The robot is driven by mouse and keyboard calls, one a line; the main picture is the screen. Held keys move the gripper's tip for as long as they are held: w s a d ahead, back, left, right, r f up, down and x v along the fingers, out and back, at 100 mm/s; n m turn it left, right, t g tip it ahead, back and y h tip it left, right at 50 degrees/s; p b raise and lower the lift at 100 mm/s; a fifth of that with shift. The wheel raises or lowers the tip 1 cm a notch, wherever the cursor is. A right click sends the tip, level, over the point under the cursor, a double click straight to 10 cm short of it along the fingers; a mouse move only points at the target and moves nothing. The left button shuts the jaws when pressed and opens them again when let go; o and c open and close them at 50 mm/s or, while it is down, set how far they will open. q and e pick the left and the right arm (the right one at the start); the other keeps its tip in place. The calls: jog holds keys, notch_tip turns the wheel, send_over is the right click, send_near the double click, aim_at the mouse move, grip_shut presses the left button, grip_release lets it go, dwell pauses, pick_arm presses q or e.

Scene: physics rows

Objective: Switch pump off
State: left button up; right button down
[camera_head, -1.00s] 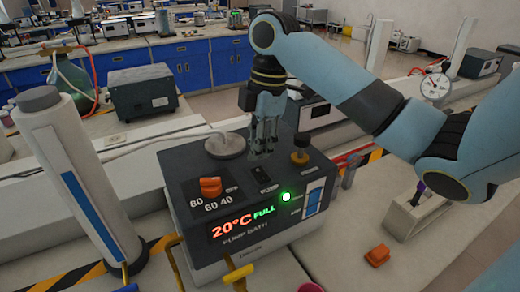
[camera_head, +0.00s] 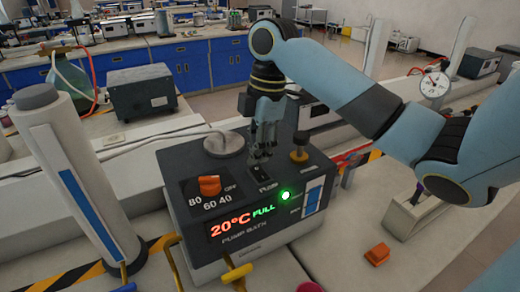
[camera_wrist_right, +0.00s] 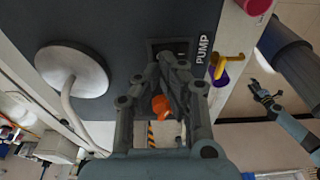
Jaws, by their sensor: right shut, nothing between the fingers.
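The pump bath (camera_head: 250,215) is a dark grey box with a lit "20°C FULL" display and a glowing green round light (camera_head: 285,196). Its pump switch (camera_wrist_right: 168,46) sits in a dark plate beside the "PUMP" label (camera_head: 267,186). My right gripper (camera_head: 263,152) is shut and empty, pointing down with its fingertips at the switch plate. In the right wrist view its fingertips (camera_wrist_right: 172,58) partly cover the switch, so its position and any contact cannot be told. What looks like my left gripper (camera_wrist_right: 265,97) shows small in that view.
An orange dial (camera_head: 209,186), a round metal lid (camera_head: 224,144) and a brass-coloured knob (camera_head: 299,153) stand close around the switch. A white column (camera_head: 78,185) stands left. An orange block (camera_head: 377,254) lies on the bench at right.

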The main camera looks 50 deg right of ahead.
aim_at(258, 169)
jog(key=shift+f+b, duration=0.5)
jog(key=shift+f, duration=0.6)
dwell(0.9)
notch_tip(258, 169, up, 5)
jog(key=p, duration=0.5)
jog(key=shift+f, duration=0.1)
jog(key=shift+r, duration=1.15)
jog(key=shift+s+f, duration=0.1)
